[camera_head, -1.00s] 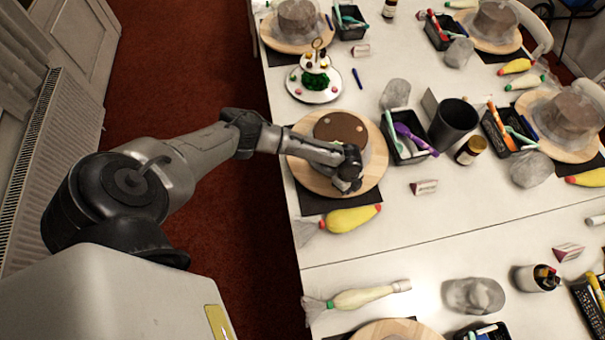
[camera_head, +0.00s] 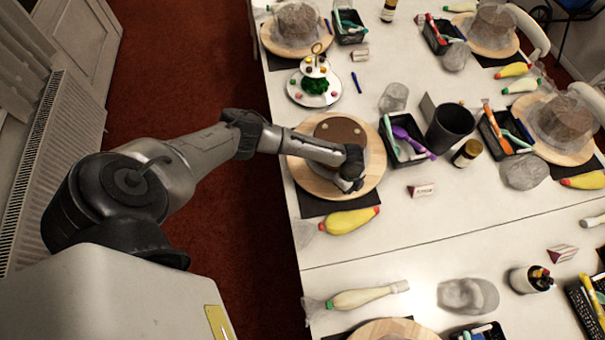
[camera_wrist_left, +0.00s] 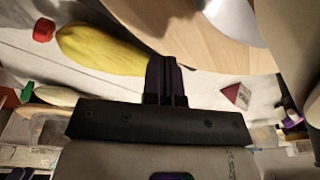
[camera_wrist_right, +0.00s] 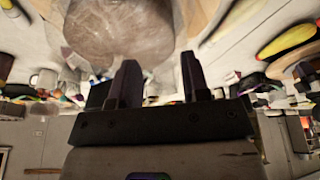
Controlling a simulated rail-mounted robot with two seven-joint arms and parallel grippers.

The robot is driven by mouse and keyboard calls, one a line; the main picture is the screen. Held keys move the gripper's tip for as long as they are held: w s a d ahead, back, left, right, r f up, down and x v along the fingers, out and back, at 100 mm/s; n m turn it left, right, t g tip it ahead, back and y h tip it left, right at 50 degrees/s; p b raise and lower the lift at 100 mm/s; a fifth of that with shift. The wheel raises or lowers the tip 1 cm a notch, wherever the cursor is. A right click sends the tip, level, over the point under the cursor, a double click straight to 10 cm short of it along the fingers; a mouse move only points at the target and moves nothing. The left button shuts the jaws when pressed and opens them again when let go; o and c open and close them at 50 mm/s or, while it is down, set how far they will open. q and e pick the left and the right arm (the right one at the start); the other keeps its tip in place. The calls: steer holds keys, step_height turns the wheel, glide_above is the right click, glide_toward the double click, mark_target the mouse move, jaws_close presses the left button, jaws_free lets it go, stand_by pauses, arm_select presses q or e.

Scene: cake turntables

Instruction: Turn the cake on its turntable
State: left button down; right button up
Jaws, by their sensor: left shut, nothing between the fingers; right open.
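The brown-topped cake (camera_head: 338,128) sits on a round wooden turntable (camera_head: 306,175) at the near left side of the table. My left arm reaches across the cake's near side. My left gripper (camera_head: 352,184) is shut and empty, low at the turntable's near right part. In the left wrist view, the shut fingers (camera_wrist_left: 165,72) are at the wooden disc's edge (camera_wrist_left: 200,40). I cannot tell whether they touch it. My right gripper (camera_wrist_right: 160,75) shows only in its wrist view, open and empty, with a wrapped grey-brown cake (camera_wrist_right: 118,30) beyond its fingers.
A yellow piping bag (camera_head: 350,221) lies just in front of the turntable. A black tool tray (camera_head: 405,150) and a black cup (camera_head: 451,128) stand to its right. A tiered sweet stand (camera_head: 314,88) is behind it. Free table lies around the small box (camera_head: 421,190).

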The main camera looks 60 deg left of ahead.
arm_select(q)
steer(key=shift+r+p, duration=0.5)
arm_select(e)
steer(key=shift+d+r, duration=0.1)
steer(key=shift+r, duration=0.35)
arm_select(q)
step_height(320, 180, up, 5)
steer(key=p, duration=0.4)
steer(key=shift+p, duration=0.3)
arm_select(e)
step_height(320, 180, up, 5)
steer(key=shift+f, duration=0.2)
arm_select(q)
steer(key=shift+s+f, duration=0.1)
